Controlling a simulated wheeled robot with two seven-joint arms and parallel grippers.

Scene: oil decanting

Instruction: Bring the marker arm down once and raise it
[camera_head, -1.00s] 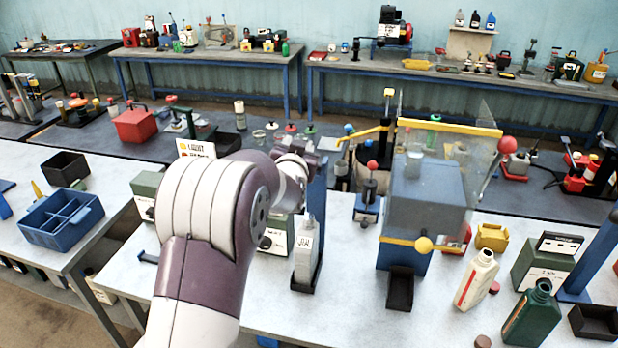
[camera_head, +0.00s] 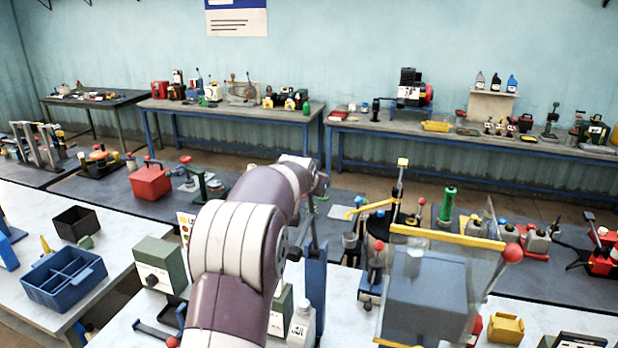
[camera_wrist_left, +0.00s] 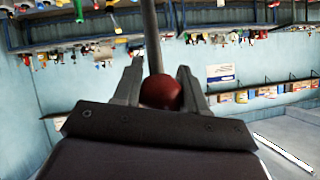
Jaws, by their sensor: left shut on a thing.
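In the left wrist view my left gripper (camera_wrist_left: 160,66) is shut on a red ball knob (camera_wrist_left: 161,93) at the end of a grey rod (camera_wrist_left: 152,35). In the head view my left arm reaches forward, with its wrist above a blue post (camera_head: 315,278). A thin grey bar, apparently the marker arm (camera_head: 312,226), stands steeply up from the post toward my wrist. The knob and fingers are hidden there. A pale grey bottle (camera_head: 301,326) stands in front of the post, partly hidden by my arm. My right gripper is not in view.
Right of the post stands a blue-grey machine (camera_head: 425,295) with a clear guard and red knob. A green box (camera_head: 158,266) and a blue divided tray (camera_head: 64,278) lie to the left. Benches with tools line the back.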

